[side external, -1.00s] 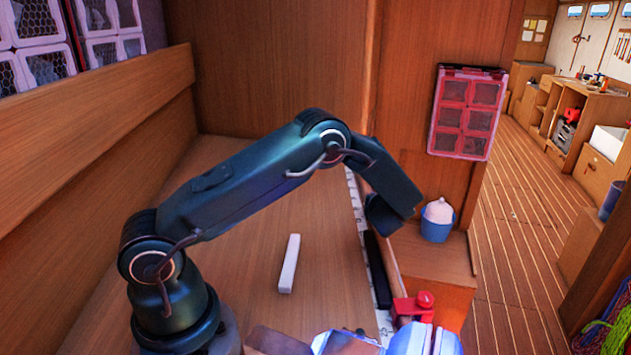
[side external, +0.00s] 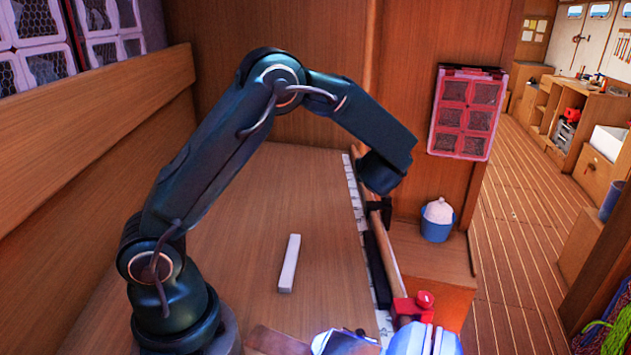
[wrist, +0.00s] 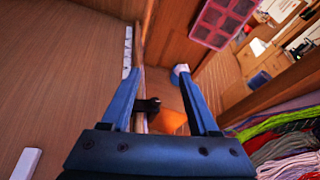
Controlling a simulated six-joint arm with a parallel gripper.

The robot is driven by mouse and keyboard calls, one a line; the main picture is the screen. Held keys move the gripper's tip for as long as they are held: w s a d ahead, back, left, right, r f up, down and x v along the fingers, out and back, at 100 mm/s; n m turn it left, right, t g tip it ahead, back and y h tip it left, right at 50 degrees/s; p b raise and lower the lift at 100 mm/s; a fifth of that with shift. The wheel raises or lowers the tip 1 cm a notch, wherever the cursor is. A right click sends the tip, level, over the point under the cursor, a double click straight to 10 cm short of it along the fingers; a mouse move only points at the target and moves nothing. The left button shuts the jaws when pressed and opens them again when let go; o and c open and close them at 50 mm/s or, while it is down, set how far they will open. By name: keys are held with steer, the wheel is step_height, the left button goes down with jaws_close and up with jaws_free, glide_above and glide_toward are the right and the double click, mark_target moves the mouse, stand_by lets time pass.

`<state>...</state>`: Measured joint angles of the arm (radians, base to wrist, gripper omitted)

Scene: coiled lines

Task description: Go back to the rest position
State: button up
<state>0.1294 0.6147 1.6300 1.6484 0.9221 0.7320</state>
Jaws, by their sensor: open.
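My gripper (wrist: 158,72) shows in the wrist view with its two blue fingers spread wide and nothing held between them. In the side view my arm is bent with its elbow high, and its wrist end hangs above the right edge of the wooden bench (side external: 250,205). The fingers cannot be made out there. A tool with a black head (side external: 380,206) and a wooden handle (side external: 384,250) lies along that edge, below my wrist. Its black head also shows between the fingers in the wrist view (wrist: 149,105), apart from them.
A white bar (side external: 289,263) lies on the bench. A black strip (side external: 377,270) and a red clamp-like item (side external: 413,307) are at the right edge. A blue pot (side external: 437,222) stands on a ledge below a red-framed organiser (side external: 466,112). Coiled lines (wrist: 285,130) lie right.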

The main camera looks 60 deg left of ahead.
steer(key=s+d+r+n+g+h, duration=0.1)
steer(key=s+r+n+g, duration=0.15)
steer(key=s+n, duration=0.45)
steer(key=s+d+r+n+g+h, duration=0.1)
steer(key=s+r+n+h, duration=0.15)
steer(key=s+n, duration=0.4)
steer(key=s+d+f+n+h, duration=0.3)
steer(key=s+d+n+h, duration=0.4)
steer(key=s+d, duration=0.5)
steer(key=d+n, duration=0.2)
steer(key=shift+s+f+n, duration=0.3)
steer(key=shift+n, duration=0.05)
